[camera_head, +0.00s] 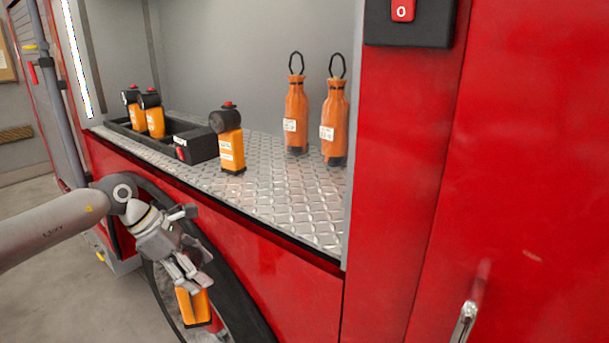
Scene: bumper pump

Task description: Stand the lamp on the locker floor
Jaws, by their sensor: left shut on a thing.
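My left gripper (188,281) is in front of the truck's wheel arch, below the locker's edge. It is shut on an orange lamp (194,308), whose orange body shows under the fingers; its upper part is mostly hidden by the gripper. The locker floor (285,205) is bare metal tread plate, above and to the right of the gripper. Another orange lamp (231,148) with a black head stands upright on it near the front edge. My right gripper is not in view.
A black tray (201,146) on the locker's left holds two similar lamps (154,118). Two orange bottle-shaped things (297,115) with black loops stand at the back right. The front middle and right of the floor are clear. A red panel (395,170) bounds the locker's right.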

